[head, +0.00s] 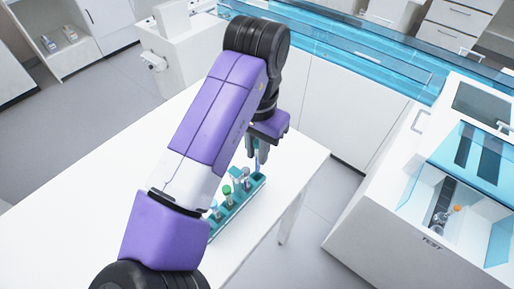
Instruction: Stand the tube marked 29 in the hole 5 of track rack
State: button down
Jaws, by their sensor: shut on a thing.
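The teal track rack (239,208) lies on the white table, partly hidden behind my arm. My gripper (259,160) points down over the far end of the rack. It is shut on a tube, of which only a small part can be made out between and below the fingers. I cannot tell whether this tube is in a hole or just above one. The tube markings and hole numbers are too small to read.
The white table (290,165) is clear to the right of the rack. A white machine (400,225) with a blue lid, with an orange-capped tube (456,208) inside, stands at the right across a floor gap. White cabinets with a blue glass top stand behind.

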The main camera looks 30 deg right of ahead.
aim_at(257, 171)
jog(key=shift+f, duration=0.6)
jog(key=shift+s+f+b, duration=0.1)
jog(key=shift+f+b, duration=0.4)
jog(key=shift+f, duration=0.65)
dwell(1.2)
jog(key=shift+f, duration=0.35)
jog(key=shift+f, duration=0.15)
jog(key=c, duration=1.3)
grip_release()
jog(key=shift+o, duration=0.2)
